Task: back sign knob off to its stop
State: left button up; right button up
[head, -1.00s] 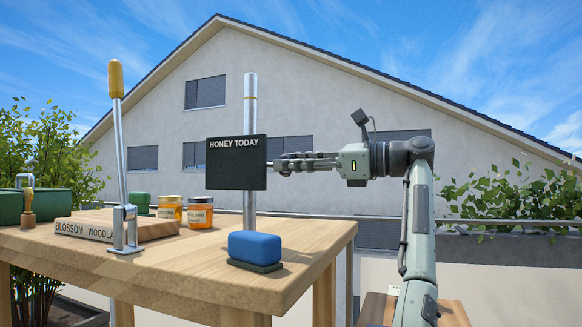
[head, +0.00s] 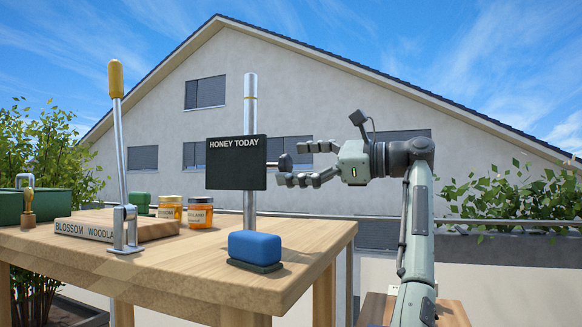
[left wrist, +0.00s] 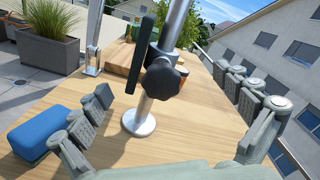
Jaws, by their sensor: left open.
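The black HONEY TODAY sign (head: 236,150) hangs upright on a metal post (head: 250,105). The dark knob (head: 285,162) sticks out at the sign's right edge. It also shows in the left wrist view (left wrist: 162,82), as a lobed black knob beside the post, with the sign (left wrist: 141,58) edge-on. My left gripper (head: 292,164) is open, its fingers above and below the knob at its right. In the left wrist view the open fingers (left wrist: 166,102) stand wide on either side of the knob, with clear gaps. My right gripper is not in view.
A blue block (head: 254,245) on a dark green base sits at the table's (head: 190,280) front. A tall yellow-handled lever (head: 117,150), a labelled board (head: 85,231) and honey jars (head: 200,213) stand to the left.

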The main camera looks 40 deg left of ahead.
pick_arm(q)
jog(key=shift+d+r, duration=0.1)
jog(key=shift+d, duration=0.15)
jog(key=shift+p+v, duration=0.85)
jog(key=shift+v, duration=0.4)
jog(key=v, duration=0.4)
jog(key=shift+a, duration=0.15)
